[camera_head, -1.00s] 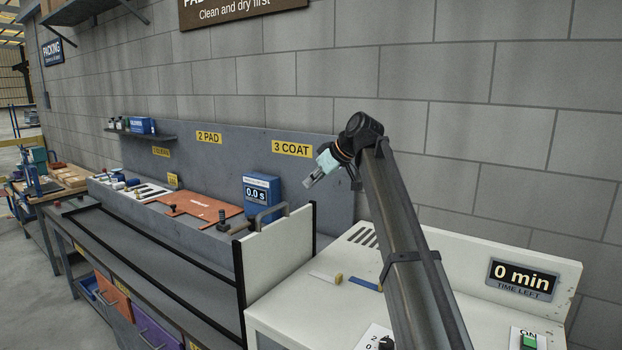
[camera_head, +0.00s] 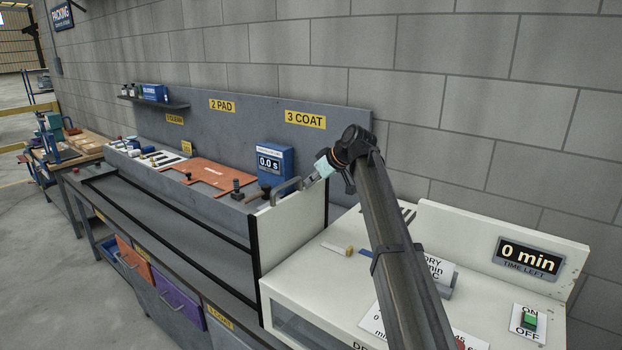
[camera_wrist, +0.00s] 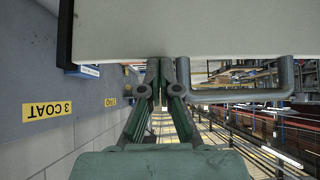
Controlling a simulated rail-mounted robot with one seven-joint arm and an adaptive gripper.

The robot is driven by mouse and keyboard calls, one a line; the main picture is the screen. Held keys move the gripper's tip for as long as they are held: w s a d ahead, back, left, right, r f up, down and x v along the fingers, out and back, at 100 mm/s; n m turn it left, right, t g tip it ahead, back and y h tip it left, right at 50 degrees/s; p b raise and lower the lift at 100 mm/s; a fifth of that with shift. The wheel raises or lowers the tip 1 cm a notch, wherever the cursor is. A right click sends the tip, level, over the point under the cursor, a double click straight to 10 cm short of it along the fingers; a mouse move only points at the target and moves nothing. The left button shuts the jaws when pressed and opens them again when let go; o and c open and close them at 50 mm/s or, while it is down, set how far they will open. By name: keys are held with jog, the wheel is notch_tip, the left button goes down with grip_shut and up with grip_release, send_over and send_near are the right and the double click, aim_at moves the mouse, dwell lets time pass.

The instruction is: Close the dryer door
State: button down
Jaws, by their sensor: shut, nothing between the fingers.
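The dryer (camera_head: 345,270) is the white machine at the right in the head view. Its door (camera_head: 300,232) is a white panel standing upright at the dryer's left end, raised above the dryer's top between dark guide rails. A grey bar handle (camera_head: 287,190) sticks out near the door's top edge; it also shows in the wrist view (camera_wrist: 287,80). My gripper (camera_head: 309,181) is shut and empty at the door's top edge, beside the handle. In the wrist view my gripper (camera_wrist: 160,66) meets the edge of the pale panel; I cannot tell whether it touches.
A timer display (camera_head: 530,257) reading "0 min" and a green switch (camera_head: 528,318) are on the dryer. A small pale block (camera_head: 336,248) lies on its top. A blue timer box (camera_head: 275,165) and an orange mat (camera_head: 208,173) are on the bench left of the door.

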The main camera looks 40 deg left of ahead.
jog(key=shift+f, duration=0.1)
notch_tip(320, 180, down, 15)
jog(key=b, duration=0.8)
jog(key=shift+r, duration=0.3)
notch_tip(320, 180, up, 4)
jog(key=shift+r+p, duration=0.25)
jog(key=shift+p, duration=0.35)
jog(key=b+v, duration=0.3)
jog(key=v, duration=0.5)
jog(key=p, duration=0.2)
send_near(297, 231)
jog(key=p+x, duration=0.2)
jog(key=x, duration=0.6)
jog(key=shift+s+a+p, duration=0.1)
jog(key=shift+p, duration=0.25)
jog(key=shift+a+f, duration=0.1)
